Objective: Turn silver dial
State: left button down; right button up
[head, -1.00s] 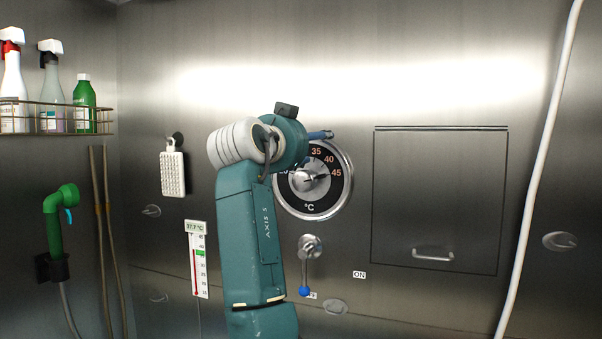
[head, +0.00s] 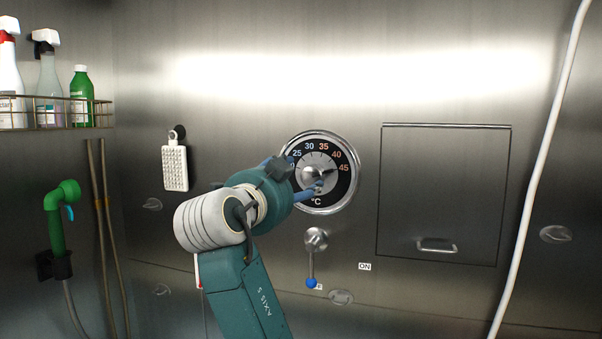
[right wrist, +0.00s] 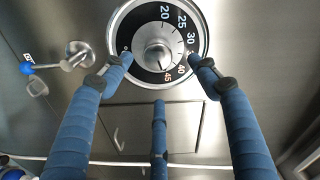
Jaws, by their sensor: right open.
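The silver dial (head: 312,175) is a metal knob at the middle of a round black temperature scale on the steel wall. Its pointer is toward the 45 mark in the head view. The dial also shows in the right wrist view (right wrist: 158,55). My right gripper (head: 293,178) is in front of the dial's lower left, partly covering the scale. In the right wrist view its blue fingers (right wrist: 160,72) are spread, with two tips at either side of the knob and a third below it. They look apart from the knob. My left gripper is out of view.
Below the dial is a lever with a blue ball end (head: 312,282), near an ON label (head: 364,267). A closed hatch (head: 445,190) and white hose (head: 540,170) are right. A hanging brush (head: 175,168), green sprayer (head: 62,205) and bottle shelf (head: 60,113) are left.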

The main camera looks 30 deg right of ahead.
aim_at(310, 177)
jog(key=p+x, duration=0.4)
jog(key=x, duration=0.5)
jog(key=shift+w+d+f+p, duration=0.1)
jog(key=shift+w+d+p, duration=0.1)
jog(key=shift+d+p, duration=0.15)
jog(key=shift+w+d+f, duration=0.1)
jog(key=shift+w+d, duration=0.2)
jog(key=shift+d, duration=0.05)
jog(key=c, duration=1.2)
